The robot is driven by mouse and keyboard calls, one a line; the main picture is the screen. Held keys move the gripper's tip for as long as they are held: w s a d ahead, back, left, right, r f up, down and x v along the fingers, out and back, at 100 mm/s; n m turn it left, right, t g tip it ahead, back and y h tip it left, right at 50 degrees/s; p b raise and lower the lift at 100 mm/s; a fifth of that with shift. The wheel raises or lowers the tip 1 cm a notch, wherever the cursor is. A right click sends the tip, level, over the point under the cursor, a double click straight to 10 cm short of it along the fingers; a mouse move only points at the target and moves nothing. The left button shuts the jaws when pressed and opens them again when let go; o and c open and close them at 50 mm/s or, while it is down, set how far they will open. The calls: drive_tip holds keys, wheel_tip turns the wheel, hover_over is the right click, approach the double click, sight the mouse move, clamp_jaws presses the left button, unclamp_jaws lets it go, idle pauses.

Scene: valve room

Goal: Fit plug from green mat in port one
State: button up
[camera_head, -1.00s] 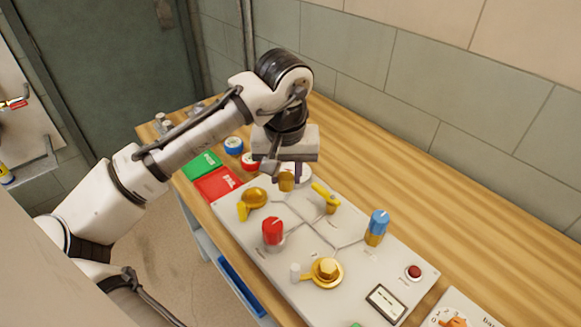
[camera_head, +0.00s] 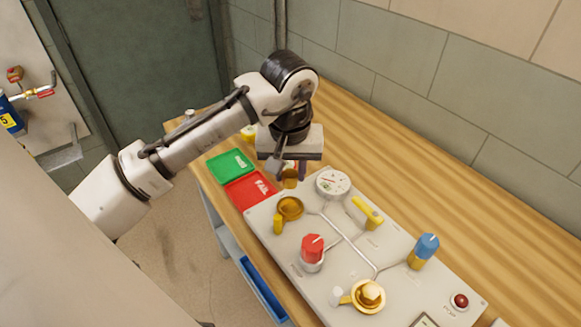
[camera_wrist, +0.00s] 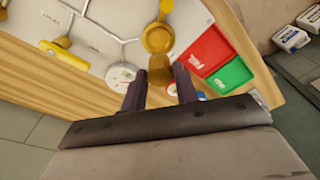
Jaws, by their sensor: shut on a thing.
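My gripper (camera_head: 290,172) is shut on a brass plug (camera_head: 290,182) and holds it above the table, off the far left end of the grey panel. The wrist view shows the plug (camera_wrist: 160,72) between both dark fingers. A round brass fitting (camera_head: 290,207) with a yellow handle-like part lies just nearer, on the panel; it also shows in the wrist view (camera_wrist: 158,38). Another brass fitting (camera_head: 369,294) with a hexagonal top sits at the panel's near side. I cannot read which is port one. A green mat-like tray (camera_head: 230,163) with white lettering looks empty.
The grey panel (camera_head: 335,255) carries a white gauge (camera_head: 333,182), a yellow lever (camera_head: 367,212), a red knob (camera_head: 312,249), a blue knob (camera_head: 424,251) and a red button (camera_head: 460,301). A red tray (camera_head: 250,189) lies beside the green one. The wooden table behind the panel is clear.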

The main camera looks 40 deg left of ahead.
wheel_tip(320, 180, down, 4)
drive_tip(key=b, duration=0.3)
drive_tip(key=shift+f, duration=0.1)
drive_tip(key=shift+f+b, duration=0.75)
drive_tip(key=shift+f, duration=0.25)
drive_tip(key=shift+f, duration=1.05)
idle(2.3)
drive_tip(key=o, duration=1.1)
drive_tip(key=shift+o, duration=0.2)
drive_tip(key=shift+r, duration=0.1)
drive_tip(key=shift+r+p, duration=3.6)
drive_tip(key=shift+r, duration=0.35)
